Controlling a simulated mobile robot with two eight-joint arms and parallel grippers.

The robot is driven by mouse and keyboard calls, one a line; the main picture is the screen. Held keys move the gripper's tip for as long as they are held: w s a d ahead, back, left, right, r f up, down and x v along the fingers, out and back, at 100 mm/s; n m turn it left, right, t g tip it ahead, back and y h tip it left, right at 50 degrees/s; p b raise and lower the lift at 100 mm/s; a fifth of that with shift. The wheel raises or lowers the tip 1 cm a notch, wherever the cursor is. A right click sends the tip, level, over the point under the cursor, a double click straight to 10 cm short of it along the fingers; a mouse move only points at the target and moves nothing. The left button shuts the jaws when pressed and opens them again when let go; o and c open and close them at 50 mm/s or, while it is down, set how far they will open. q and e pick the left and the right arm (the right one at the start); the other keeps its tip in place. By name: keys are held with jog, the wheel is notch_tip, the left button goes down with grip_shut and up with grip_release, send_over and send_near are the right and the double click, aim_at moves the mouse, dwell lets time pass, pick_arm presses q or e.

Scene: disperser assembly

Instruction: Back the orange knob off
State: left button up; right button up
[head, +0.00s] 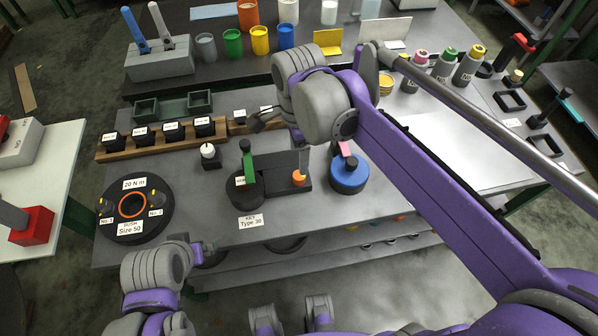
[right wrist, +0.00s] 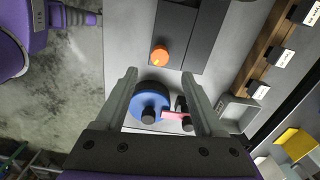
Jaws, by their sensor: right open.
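The orange knob (head: 299,178) sits at the right end of a dark fixture (head: 275,172) on the bench. In the right wrist view the knob (right wrist: 159,55) lies beyond the fingertips, on the dark strip, with a small light mark on its edge. My right gripper (head: 262,122) is above the bench, behind the fixture in the head view.
A blue disc (head: 348,177) with a pink lever stands right of the fixture. A green-handled post (head: 246,160) is at the fixture's left. A round black base (head: 160,222) with an orange ring is farther left. A wooden rack of black blocks (head: 160,148) stands behind.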

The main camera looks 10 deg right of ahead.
aim_at(299, 175)
notch_tip(299, 175, down, 8)
jog(key=shift+f+b, duration=0.2)
jog(key=shift+b, duration=0.15)
grip_shut()
